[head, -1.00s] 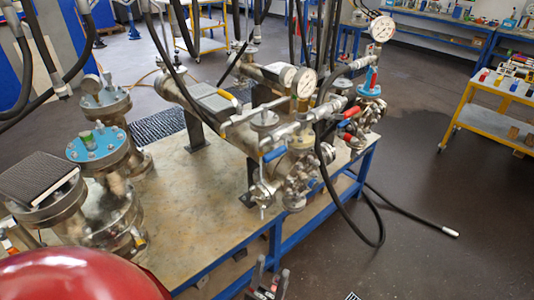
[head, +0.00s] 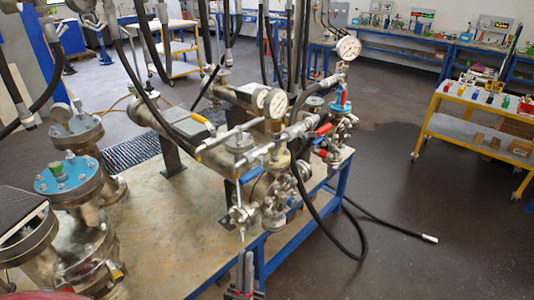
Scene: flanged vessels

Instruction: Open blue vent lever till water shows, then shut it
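The blue vent lever (head: 251,173) sits on the valve cluster at the near end of the horizontal steel vessel, below the pipework and gauges. It slants up to the right. My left gripper (head: 245,262) is at the bottom edge of the head view, in front of the bench and below the lever, well apart from it. Its two grey fingers point up and stand close together, with nothing seen between them. My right gripper is not in view. No water can be made out at the vent.
Red levers (head: 324,129) sit on pipework to the right of the blue one. A black hose (head: 345,246) loops down off the bench's right side to the floor. Blue-topped flanged vessels (head: 68,177) stand at left.

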